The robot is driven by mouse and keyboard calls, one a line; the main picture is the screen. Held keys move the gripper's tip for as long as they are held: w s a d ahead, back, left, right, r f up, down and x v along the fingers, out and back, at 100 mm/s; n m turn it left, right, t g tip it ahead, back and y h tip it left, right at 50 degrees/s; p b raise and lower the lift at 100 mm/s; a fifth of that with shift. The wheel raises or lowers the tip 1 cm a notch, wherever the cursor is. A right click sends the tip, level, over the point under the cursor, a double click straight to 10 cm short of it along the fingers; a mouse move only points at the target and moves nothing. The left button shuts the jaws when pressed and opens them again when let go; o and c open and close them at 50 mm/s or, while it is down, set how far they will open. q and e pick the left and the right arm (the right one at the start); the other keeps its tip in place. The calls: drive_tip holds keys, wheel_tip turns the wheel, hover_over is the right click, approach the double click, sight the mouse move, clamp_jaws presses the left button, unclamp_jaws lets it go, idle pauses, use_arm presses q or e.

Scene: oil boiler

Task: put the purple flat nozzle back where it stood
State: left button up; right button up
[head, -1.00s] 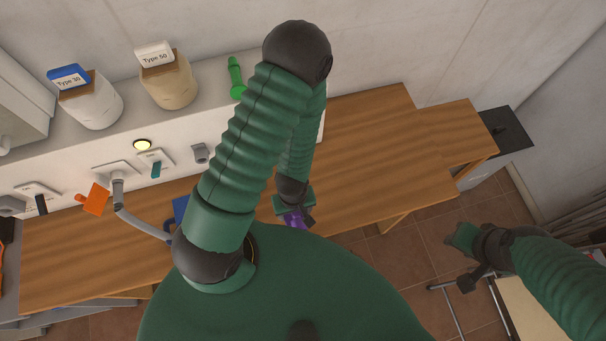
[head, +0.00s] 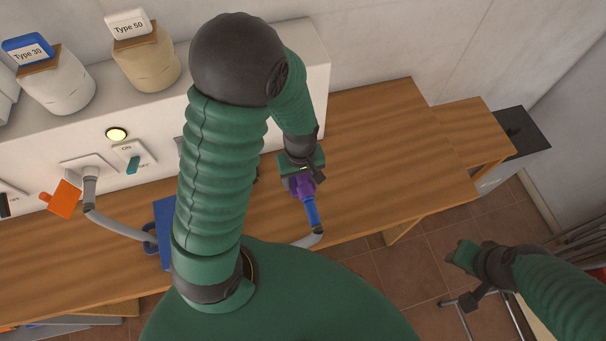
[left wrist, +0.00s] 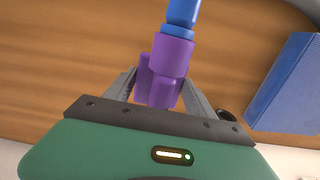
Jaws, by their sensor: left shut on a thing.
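The purple flat nozzle (head: 301,187) is in my left gripper (head: 300,178), above the wooden table. In the left wrist view the two grey fingers (left wrist: 162,88) stand on either side of the purple nozzle (left wrist: 171,57). The blue piece also shows in the left wrist view (left wrist: 182,14). My right gripper (head: 462,253) is at the right, away from the table; its jaws are too small to judge.
The wooden table (head: 390,150) is clear to the right of my left gripper. A white machine with switches (head: 135,158) and an orange part (head: 62,198) stands behind. Type 30 (head: 58,88) and Type 50 (head: 146,62) containers sit on top. A blue box (head: 164,235) is partly hidden by my arm.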

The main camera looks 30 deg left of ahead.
use_arm(q)
drive_tip(key=w, duration=0.1)
drive_tip(key=w+a, duration=0.1)
drive_tip(key=shift+w+a+f, duration=0.1)
drive_tip(key=shift+w+f, duration=0.05)
drive_tip(key=shift+w, duration=0.2)
wheel_tip(320, 180, down, 4)
drive_tip(key=shift+w+a+r+p, duration=0.1)
drive_tip(key=shift+w+r+p, duration=0.1)
drive_tip(key=shift+p, duration=0.25)
drive_tip(key=o, duration=1.5)
drive_tip(key=shift+c, duration=0.2)
